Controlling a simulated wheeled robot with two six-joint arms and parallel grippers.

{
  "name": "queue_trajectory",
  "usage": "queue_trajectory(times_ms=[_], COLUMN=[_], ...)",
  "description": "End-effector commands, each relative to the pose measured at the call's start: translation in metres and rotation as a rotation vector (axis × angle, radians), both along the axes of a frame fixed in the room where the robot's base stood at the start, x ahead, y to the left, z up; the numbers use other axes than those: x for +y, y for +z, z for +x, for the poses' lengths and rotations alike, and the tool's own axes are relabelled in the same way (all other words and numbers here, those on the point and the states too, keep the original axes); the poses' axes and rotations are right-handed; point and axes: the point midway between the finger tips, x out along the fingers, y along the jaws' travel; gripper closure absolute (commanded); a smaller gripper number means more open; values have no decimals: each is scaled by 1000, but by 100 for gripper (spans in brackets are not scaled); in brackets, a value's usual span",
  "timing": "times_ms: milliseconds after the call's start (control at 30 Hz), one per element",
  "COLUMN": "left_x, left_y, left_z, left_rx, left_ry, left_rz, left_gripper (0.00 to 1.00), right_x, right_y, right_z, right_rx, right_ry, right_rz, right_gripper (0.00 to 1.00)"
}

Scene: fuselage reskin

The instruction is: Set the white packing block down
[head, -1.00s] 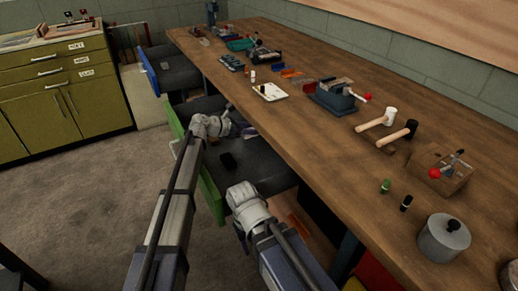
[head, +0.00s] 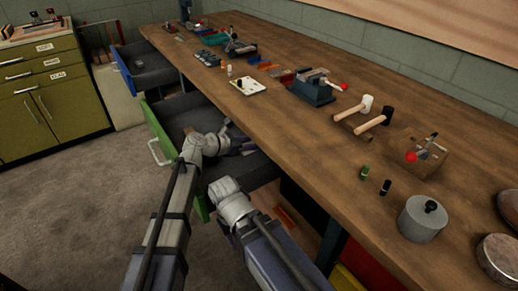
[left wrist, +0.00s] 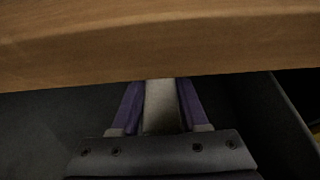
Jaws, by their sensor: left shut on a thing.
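The white packing block (left wrist: 161,105) shows in the left wrist view as a pale strip between the two purple fingers of my left gripper (left wrist: 161,98). The gripper is shut on it. In the head view my left gripper (head: 248,148) is low over the open green-fronted drawer (head: 163,127), close to the bench's front edge. The block cannot be made out clearly there. Whether it touches the drawer floor cannot be told. My right arm is in the head view, but its fingers are not visible.
The wooden bench edge (left wrist: 160,45) crosses the left wrist view just beyond the fingers. A blue-fronted drawer (head: 123,68) stands open further back. The bench top (head: 290,135) holds a vise (head: 312,88), mallets (head: 352,118) and a lidded metal pot (head: 422,218).

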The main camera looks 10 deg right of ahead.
Motion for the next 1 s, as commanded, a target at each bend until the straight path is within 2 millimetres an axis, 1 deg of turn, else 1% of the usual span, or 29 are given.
queue_trajectory(times_ms=[33,167,200,233,467,900,1000], left_x=[-3,-10,-10,-10,-9,-9,-9], left_y=[0,0,-8,-9,-6,-19,-18], left_z=[-13,-32,-28,-27,-26,-26,-27], left_rx=[0,0,-1,-1,0,0,0], left_ry=[-3,-2,0,0,0,-1,-1], left_rz=[0,0,0,0,0,0,0], left_gripper=[100,100,100,100,100,100,100], right_x=[0,0,0,0,0,0,0], right_y=[0,0,-8,-9,-6,-19,-18], right_z=[0,0,0,0,0,0,0], right_rx=[0,0,0,0,0,0,0], right_ry=[0,0,0,0,0,0,0], right_rz=[0,0,0,0,0,-1,-1], right_gripper=[50,50,50,50,50,50,50])
